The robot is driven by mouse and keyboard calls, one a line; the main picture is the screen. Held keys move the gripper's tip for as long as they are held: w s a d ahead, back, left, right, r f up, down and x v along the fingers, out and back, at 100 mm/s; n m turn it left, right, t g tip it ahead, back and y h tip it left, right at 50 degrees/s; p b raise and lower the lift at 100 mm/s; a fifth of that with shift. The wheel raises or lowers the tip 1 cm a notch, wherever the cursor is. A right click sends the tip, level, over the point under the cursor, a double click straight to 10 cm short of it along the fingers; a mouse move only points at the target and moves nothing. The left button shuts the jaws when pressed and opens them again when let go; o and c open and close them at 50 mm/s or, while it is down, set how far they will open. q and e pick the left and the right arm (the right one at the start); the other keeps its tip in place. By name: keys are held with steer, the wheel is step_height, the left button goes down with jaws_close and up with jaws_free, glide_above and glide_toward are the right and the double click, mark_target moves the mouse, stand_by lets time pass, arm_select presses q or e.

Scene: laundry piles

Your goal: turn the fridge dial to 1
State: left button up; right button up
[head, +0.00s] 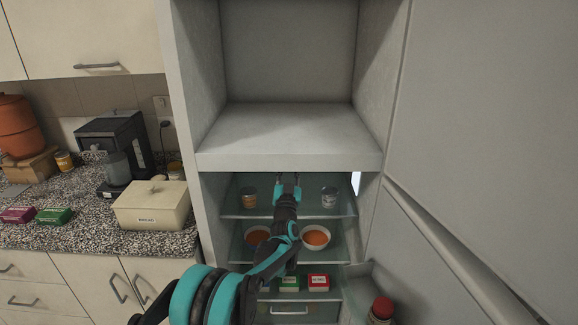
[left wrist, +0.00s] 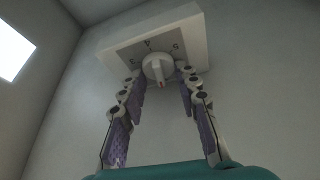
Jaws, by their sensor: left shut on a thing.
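The fridge dial (left wrist: 155,67) is a round white knob with a raised grip and a small red mark at its lower edge in the left wrist view. In the head view my left gripper (head: 288,180) reaches into the upper part of the open fridge, below the freezer floor, and the dial is hidden there. My right gripper is not in view.
Fridge shelves hold two bowls of orange food (head: 316,237), cans (head: 329,197) and small boxes (head: 318,282) below my arm. The open fridge door (head: 420,245) stands at the right, with a red-capped bottle (head: 381,309). A cluttered counter (head: 85,238) is at the left.

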arm_select(q)
steer(key=shift+n+y, duration=0.4)
steer(key=shift+n, duration=0.9)
steer(key=o, duration=0.9)
steer(key=shift+c, duration=0.2)
steer(key=shift+s, duration=0.1)
steer(key=v, duration=1.2)
steer(key=shift+d, duration=0.15)
